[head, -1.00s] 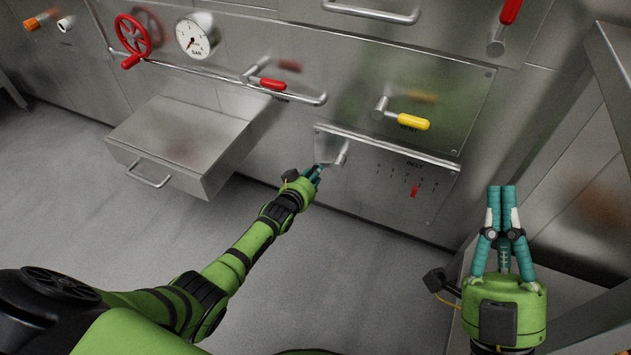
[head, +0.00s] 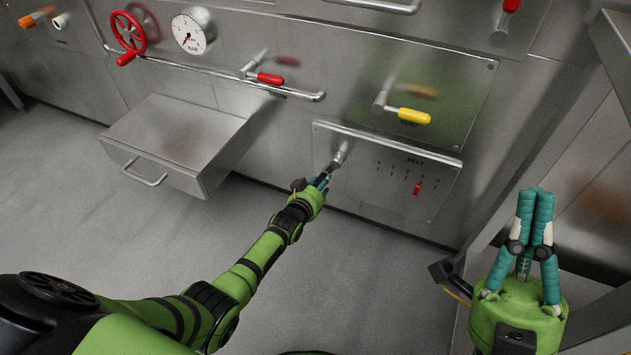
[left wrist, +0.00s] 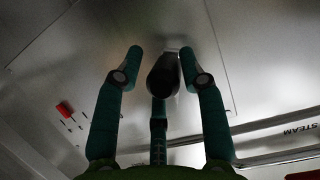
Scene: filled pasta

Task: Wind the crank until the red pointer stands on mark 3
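The crank (head: 339,157) is on the left of the BELT panel in the head view, partly hidden by my left gripper. My left gripper (head: 322,179) is at the crank. In the left wrist view, a dark round crank handle (left wrist: 163,77) sits between the spread fingers of my left gripper (left wrist: 161,62), with a gap visible on the left side. The red pointer (head: 417,188) stands below the row of marks (head: 407,175), right of its middle; the numbers are too small to read surely. It also shows in the left wrist view (left wrist: 64,109). My right gripper (head: 538,194) is empty, fingertips together.
Above the panel is a yellow-handled lever (head: 414,116); left of it is a red-handled lever (head: 270,78) by a long rail. A red handwheel (head: 128,34), a gauge (head: 189,33) and a drawer-like steel box (head: 170,145) are further left. A steel frame (head: 575,120) stands beside my right gripper.

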